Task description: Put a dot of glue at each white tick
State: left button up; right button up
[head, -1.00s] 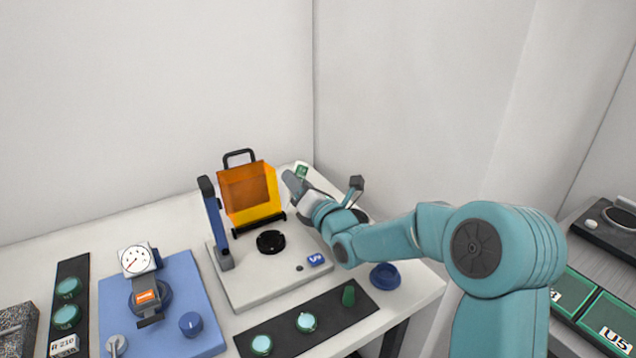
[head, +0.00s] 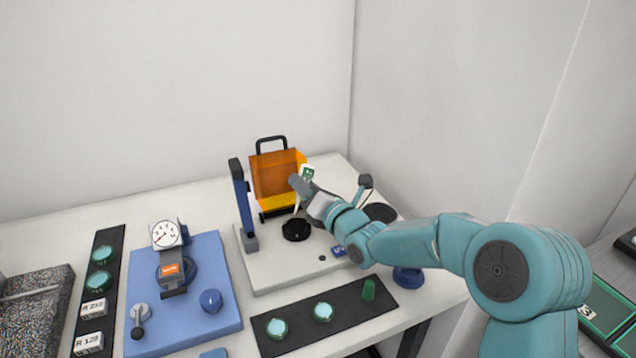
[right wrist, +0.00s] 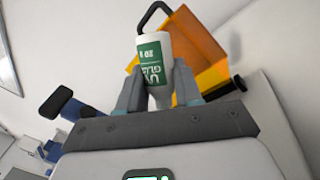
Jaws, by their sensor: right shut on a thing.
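A white glue bottle with a green label (head: 307,173) is in my right gripper (head: 305,188). In the right wrist view the fingers (right wrist: 158,98) clasp the bottle (right wrist: 155,62) from both sides. In the head view its narrow white nozzle points down, just above the far side of a round black holder (head: 297,231) on a pale instrument base (head: 275,272). I cannot tell whether the nozzle touches the holder. White ticks are too small or hidden to make out. My left gripper is not in view.
An orange shield with a black handle (head: 277,175) stands behind the holder, and a blue post (head: 242,205) stands left of it. A blue plate with a dial gauge (head: 165,234) is at left. A blue dish (head: 408,277) is at right.

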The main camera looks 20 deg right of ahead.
jog(key=shift+s+f, duration=0.1)
jog(key=shift+f, duration=1.25)
jog(key=shift+w+d+f+b, duration=0.1)
jog(key=shift+d+f+b, duration=0.05)
jog(key=shift+f+b, duration=0.25)
jog(key=shift+w+d+f+b, duration=0.1)
jog(key=shift+f+b, duration=0.2)
jog(key=shift+f, duration=0.15)
jog(key=shift+s+a+b, duration=0.2)
jog(key=shift+s+b, duration=0.05)
jog(key=shift+b, duration=0.15)
jog(key=shift+w, duration=0.1)
jog(key=shift+d, duration=0.1)
jog(key=shift+r, duration=0.1)
jog(key=shift+b, duration=0.8)
jog(key=shift+f+b, duration=0.4)
jog(key=shift+b, duration=0.35)
